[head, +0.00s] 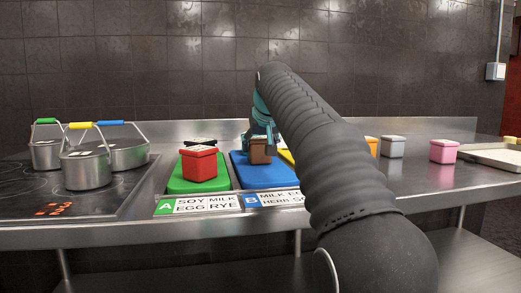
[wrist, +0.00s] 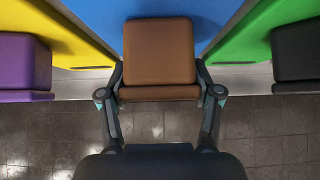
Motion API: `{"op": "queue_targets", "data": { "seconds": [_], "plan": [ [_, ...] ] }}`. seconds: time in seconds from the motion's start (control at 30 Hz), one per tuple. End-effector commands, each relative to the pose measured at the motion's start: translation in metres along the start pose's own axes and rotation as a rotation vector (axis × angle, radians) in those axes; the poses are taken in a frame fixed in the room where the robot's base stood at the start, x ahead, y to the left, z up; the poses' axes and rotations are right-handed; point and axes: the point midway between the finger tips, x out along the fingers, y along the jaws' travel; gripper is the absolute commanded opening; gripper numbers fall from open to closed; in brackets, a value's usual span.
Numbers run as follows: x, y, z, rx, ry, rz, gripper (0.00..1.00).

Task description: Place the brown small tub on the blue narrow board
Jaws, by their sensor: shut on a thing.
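The brown small tub (head: 260,150) is at the blue narrow board (head: 262,176) on the steel counter. My gripper (head: 259,134) comes down on it from above. In the wrist view my gripper (wrist: 160,95) is shut on the brown tub (wrist: 159,52), with a finger at each side. The blue board (wrist: 206,20) lies behind and under the tub in that view. I cannot tell whether the tub touches the board. My arm hides part of the counter to the right of the blue board.
A red tub (head: 198,163) and a black one (head: 200,142) stand on the green board (head: 178,184) at left. A yellow board (head: 287,157) with a purple tub (wrist: 22,62) is on the other side. Pots (head: 86,168) stand on the stove. Grey (head: 392,147) and pink (head: 443,151) tubs are at right.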

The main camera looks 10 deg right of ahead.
Motion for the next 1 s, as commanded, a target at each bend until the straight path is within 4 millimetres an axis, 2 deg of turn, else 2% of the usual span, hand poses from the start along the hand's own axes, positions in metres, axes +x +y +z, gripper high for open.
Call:
{"op": "queue_targets", "data": {
  "seconds": [0.33, 0.37, 0.43, 0.47, 0.83, 1.0],
  "plan": [
    [0.001, 0.0, 0.002, 0.0, 0.001, 0.0, 0.21],
    [0.001, 0.0, 0.002, 0.0, 0.0, 0.0, 0.69],
    [0.001, 0.0, 0.001, 0.0, 0.0, 0.0, 0.86],
    [0.001, 0.0, 0.001, 0.0, 0.0, 0.0, 0.89],
    [-0.002, 0.0, -0.002, 0.0, 0.001, 0.0, 0.89],
    [-0.022, 0.0, -0.002, 0.0, 0.003, 0.0, 0.89]
  ]
}}
